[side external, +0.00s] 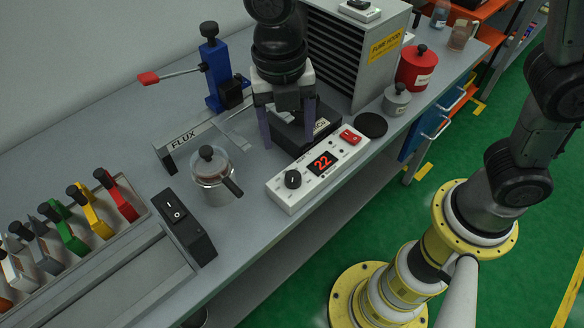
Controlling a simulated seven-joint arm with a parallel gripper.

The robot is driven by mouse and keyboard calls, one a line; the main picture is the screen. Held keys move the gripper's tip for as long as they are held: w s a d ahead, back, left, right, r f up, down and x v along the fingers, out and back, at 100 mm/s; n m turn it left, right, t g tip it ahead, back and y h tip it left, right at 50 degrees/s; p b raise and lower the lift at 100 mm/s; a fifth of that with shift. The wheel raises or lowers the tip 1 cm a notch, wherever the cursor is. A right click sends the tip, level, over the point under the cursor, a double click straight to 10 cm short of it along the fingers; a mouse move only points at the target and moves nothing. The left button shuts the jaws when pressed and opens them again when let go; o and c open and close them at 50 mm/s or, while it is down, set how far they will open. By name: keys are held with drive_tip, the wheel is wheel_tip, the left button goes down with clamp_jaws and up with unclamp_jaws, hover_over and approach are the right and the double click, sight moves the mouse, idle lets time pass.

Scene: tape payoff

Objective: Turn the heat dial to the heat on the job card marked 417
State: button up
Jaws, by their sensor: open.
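The heat dial (292,179) is a black round knob at the left end of a white control box near the bench's front edge. Beside it a display (322,162) shows 22 in red digits, and a red switch (350,136) sits at the box's right end. My gripper (289,144) points down behind the box, its two fingers apart around or in front of a dark block (318,133); I cannot tell whether they touch it. It is apart from the dial. No job card marked 417 can be made out.
A lidded pot (212,178) and a black switch box (185,225) stand left of the dial. The FLUX holder (190,142) and blue press (214,75) are behind. The fume hood (350,60), grey canister (396,99) and red canister (416,68) stand right.

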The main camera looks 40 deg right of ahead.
sight(292, 175)
drive_tip(key=f, duration=1.1)
drive_tip(key=shift+s+d, duration=0.15)
drive_tip(key=shift+d, duration=0.15)
clamp_jaws()
